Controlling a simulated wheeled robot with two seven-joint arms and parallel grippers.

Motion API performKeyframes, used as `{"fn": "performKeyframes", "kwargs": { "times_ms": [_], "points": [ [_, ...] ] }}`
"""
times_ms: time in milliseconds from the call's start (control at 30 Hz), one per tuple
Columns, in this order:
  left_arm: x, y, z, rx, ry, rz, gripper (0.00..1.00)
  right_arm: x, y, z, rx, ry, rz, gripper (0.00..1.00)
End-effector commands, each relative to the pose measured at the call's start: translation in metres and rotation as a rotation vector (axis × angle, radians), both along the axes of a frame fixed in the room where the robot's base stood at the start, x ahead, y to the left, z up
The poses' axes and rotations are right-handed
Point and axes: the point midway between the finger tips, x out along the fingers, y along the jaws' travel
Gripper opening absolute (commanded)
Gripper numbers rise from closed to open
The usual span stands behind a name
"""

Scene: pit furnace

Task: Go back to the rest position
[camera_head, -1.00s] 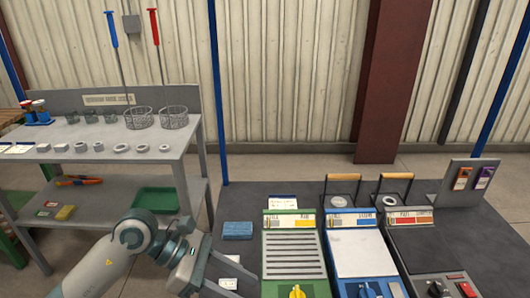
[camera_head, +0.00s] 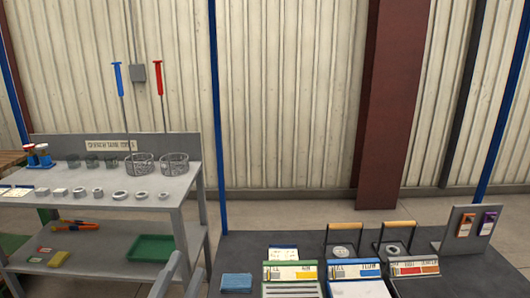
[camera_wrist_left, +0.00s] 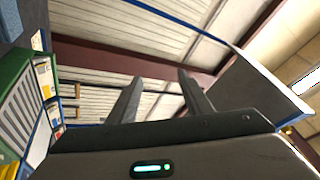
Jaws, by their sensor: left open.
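My left gripper (camera_head: 187,264) shows at the bottom edge of the head view, with only its two fingers in sight. The fingers point up and stand apart, open, with nothing between them. They are in front of the gap between the grey shelf table (camera_head: 190,182) and the dark workbench (camera_head: 245,250). In the left wrist view the open fingers (camera_wrist_left: 160,76) point toward the ribbed wall and hold nothing. My right gripper is in neither view.
Wire baskets (camera_head: 173,166), small metal parts and a green tray (camera_head: 152,248) sit on the shelf table. Concrete floor lies behind.

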Motion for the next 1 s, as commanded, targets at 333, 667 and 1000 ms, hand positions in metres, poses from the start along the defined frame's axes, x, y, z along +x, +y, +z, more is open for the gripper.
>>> {"fn": "performKeyframes", "kwargs": {
  "times_ms": [333, 667, 1000],
  "points": [
    [-0.052, 0.076, -0.19, -0.434, 0.743, 0.297, 0.46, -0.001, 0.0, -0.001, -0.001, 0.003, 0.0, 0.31],
    [-0.171, 0.079, -0.307, -0.645, 1.283, 0.485, 0.46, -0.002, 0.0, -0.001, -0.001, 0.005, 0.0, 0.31],
    [-0.25, 0.068, -0.344, -0.718, 1.559, 0.571, 0.46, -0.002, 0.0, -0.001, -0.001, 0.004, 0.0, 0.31]
  ]
}}
